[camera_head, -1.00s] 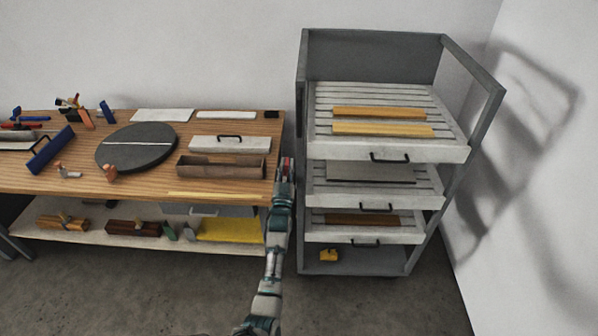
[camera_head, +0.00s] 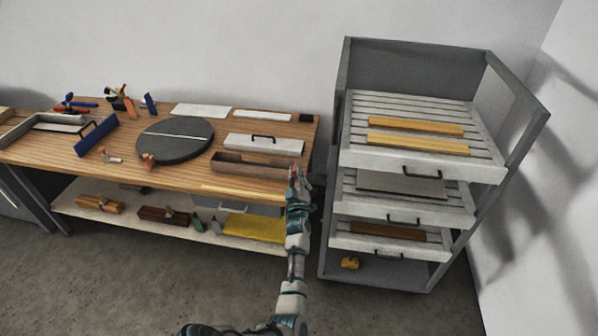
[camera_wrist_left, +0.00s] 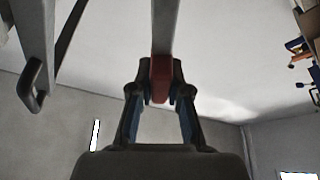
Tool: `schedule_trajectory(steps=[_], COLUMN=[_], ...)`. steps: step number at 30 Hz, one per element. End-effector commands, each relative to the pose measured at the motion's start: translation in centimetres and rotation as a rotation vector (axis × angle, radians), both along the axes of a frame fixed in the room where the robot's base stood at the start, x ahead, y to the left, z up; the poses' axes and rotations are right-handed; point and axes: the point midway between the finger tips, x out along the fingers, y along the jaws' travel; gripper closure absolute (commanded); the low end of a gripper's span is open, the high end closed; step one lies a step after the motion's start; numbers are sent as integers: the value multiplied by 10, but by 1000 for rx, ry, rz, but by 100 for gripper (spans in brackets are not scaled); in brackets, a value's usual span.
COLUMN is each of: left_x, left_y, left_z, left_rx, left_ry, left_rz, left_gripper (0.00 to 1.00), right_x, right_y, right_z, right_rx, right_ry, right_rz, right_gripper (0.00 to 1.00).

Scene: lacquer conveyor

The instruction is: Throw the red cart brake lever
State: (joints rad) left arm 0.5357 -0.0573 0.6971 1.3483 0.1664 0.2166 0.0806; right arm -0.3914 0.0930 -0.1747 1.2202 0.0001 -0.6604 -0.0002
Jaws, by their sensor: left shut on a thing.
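The red lever grip (camera_wrist_left: 160,80) shows in the left wrist view at the end of a grey bar that runs up out of the picture. My left gripper (camera_wrist_left: 160,96) is shut on it, one finger on each side. In the head view my left gripper (camera_head: 297,180) is at the bench's right end, left of the grey cart (camera_head: 333,210), with a bit of red (camera_head: 294,171) at its tip. Where the lever joins the cart is hidden. My right gripper is in neither view.
The wooden bench (camera_head: 110,180) stands left, with a dark round disc (camera_head: 175,139), a wooden trough (camera_head: 255,167) and tools on it. The cart carries slatted trays (camera_head: 420,168) with black handles and yellow boards (camera_head: 415,127). Bare floor (camera_head: 130,270) lies in front.

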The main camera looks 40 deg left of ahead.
Motion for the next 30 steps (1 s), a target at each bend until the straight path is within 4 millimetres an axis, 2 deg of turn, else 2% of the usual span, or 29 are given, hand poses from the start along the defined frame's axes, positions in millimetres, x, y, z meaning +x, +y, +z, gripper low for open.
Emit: schedule_trajectory(steps=[1,17,18,20,30], left_x=[2,1,1,1,-3], left_y=[-2,-1,-1,-1,-1], left_z=[-7,-9,-9,-9,-5], left_rx=[-18,-38,-38,-36,-30], left_ry=[7,-5,-5,-6,-12], left_rz=[-9,-10,-10,-9,-5], left_gripper=[100,100,74,59,58], right_x=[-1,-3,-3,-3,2], right_y=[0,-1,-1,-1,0], right_z=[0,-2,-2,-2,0], right_rx=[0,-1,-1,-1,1], right_ry=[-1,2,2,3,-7], right_rz=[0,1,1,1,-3], right_gripper=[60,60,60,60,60])
